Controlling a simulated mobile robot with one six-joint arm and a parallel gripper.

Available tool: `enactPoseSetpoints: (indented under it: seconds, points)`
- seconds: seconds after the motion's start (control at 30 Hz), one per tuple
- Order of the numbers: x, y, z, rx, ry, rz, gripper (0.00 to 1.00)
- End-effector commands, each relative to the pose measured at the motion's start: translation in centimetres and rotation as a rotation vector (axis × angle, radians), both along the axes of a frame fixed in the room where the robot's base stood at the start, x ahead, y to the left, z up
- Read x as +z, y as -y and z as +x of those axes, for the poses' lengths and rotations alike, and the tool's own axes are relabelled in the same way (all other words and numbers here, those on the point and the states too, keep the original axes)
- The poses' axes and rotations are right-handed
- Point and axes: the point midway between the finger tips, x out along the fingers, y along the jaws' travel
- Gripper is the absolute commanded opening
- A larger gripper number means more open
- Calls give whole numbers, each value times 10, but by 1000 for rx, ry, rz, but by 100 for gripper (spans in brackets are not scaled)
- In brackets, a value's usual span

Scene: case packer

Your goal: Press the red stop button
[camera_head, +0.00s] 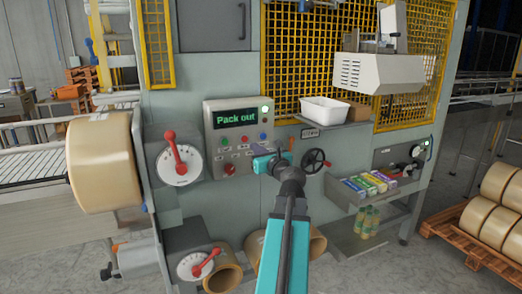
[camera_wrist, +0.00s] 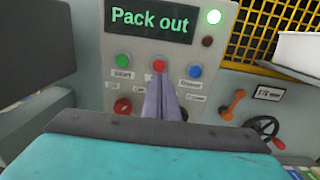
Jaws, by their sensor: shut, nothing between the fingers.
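The red stop button (camera_wrist: 159,66) is the middle one in a row on the grey control panel (camera_head: 238,110), between a green button (camera_wrist: 124,60) and a blue button (camera_wrist: 194,71). In the head view the red button (camera_head: 244,139) shows small, above and left of my gripper (camera_head: 258,158). In the wrist view my gripper (camera_wrist: 161,84) is shut and empty, its fingertips just below the red button in the picture. I cannot tell whether they touch the panel. The fingers hide most of the label under the red button.
The panel screen (camera_head: 235,117) reads "Pack out" beside a lit green lamp (camera_head: 265,109). A red knob (camera_wrist: 122,106) sits lower left on the panel. An orange handle (camera_wrist: 232,105) and a black handwheel (camera_head: 314,160) are to the right. A red lever dial (camera_head: 180,164) is left.

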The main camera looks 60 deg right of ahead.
Motion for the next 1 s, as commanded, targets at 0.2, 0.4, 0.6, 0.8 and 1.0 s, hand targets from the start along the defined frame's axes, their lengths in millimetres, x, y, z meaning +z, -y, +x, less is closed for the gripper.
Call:
enactPoseSetpoints:
  seconds: [0.2,0.4,0.6,0.8,1.0]
  points:
    - [2,15,22,2,0,1,0]
    - [2,26,39,2,-1,1,0]
    - [2,33,48,1,-1,1,0]
    - [1,34,51,1,0,0,0]
    - [1,33,51,2,0,0,0]
